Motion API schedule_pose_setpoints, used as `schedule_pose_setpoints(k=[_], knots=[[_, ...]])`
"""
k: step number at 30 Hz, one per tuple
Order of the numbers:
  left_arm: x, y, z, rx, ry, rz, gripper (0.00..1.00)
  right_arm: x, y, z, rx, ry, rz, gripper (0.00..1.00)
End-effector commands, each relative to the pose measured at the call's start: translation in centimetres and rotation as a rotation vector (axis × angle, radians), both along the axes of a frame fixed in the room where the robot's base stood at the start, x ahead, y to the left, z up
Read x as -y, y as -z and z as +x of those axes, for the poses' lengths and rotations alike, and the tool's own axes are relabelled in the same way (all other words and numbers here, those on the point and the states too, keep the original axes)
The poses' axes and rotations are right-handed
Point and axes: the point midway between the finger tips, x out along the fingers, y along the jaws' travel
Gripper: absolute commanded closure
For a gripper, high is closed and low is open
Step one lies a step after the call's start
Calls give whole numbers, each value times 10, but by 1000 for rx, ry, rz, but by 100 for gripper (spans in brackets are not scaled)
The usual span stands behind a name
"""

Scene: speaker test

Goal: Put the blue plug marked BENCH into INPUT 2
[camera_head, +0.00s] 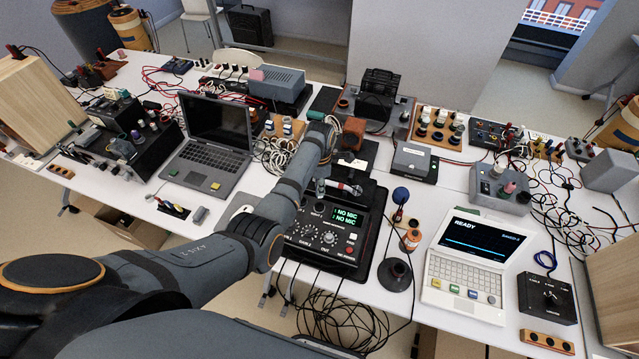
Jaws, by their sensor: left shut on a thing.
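A black mixer box (330,241) stands at the table's front middle. Its green display reads NO MIC twice. Labelled knobs sit below. My left arm reaches across from the left, and my left gripper (342,187) is low at the box's back edge. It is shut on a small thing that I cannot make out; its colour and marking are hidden. Small dark and silver parts show at the box's back edge. The INPUT 2 socket and the BENCH marking are not readable. My right gripper is not in view.
A blue-topped microphone (400,195) stands right of the mixer, near a round dark base (394,273). Loose black cables (345,325) hang in front. A white terminal (469,262) reads READY at right. A laptop (208,148) is at left. The table is crowded.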

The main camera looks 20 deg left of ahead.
Motion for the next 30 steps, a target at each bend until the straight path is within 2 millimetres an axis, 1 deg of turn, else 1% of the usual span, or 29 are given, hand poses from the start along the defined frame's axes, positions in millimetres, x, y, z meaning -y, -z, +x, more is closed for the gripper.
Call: schedule_pose_setpoints(k=[20,25,30], knots=[[0,50,-1,-1,0,0,100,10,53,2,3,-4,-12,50],[0,59,-1,-1,0,0,100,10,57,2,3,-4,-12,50],[0,62,0,0,0,1,100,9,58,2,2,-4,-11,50]])
